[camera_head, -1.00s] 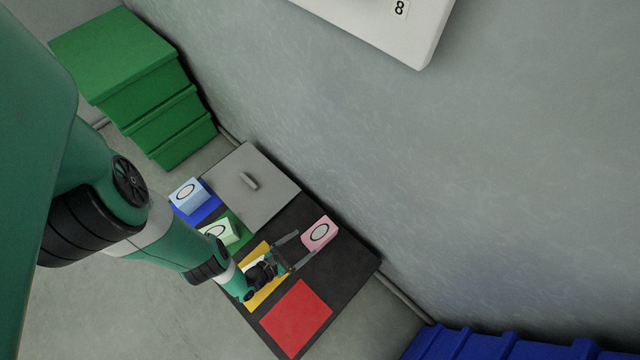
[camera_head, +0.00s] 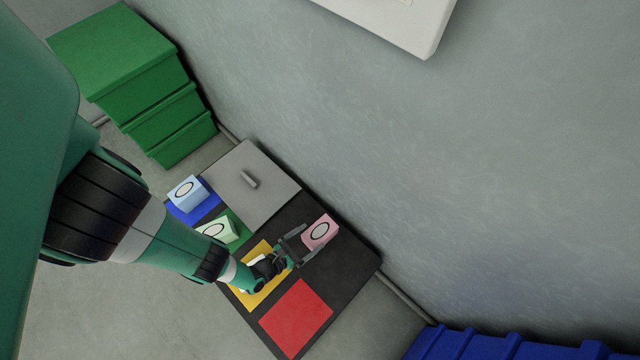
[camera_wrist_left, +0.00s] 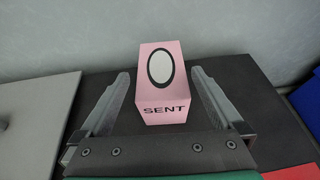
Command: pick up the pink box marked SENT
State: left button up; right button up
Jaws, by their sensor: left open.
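The pink box (camera_head: 320,232) stands on the dark mat (camera_head: 345,262), near its edge by the wall. In the left wrist view the pink box (camera_wrist_left: 163,84) shows the word SENT and a white oval with a black rim. My left gripper (camera_head: 303,242) is open at the box. In the left wrist view its two fingers (camera_wrist_left: 160,100) lie on either side of the box, with a gap visible on each side. My right gripper is not in view.
A blue box (camera_head: 187,190) and a green box (camera_head: 219,232) stand on colored patches. A red patch (camera_head: 296,318) is bare. A grey panel with a handle (camera_head: 240,200) lies beside the mat's dark area. The wall (camera_head: 420,190) rises close behind the pink box.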

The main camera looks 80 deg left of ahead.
aim_at(319, 232)
pick_arm(q)
jog(key=shift+b+x, duration=0.55)
jog(key=shift+x, duration=1.5)
jog(key=shift+c, duration=0.2)
jog(key=c, duration=1.1)
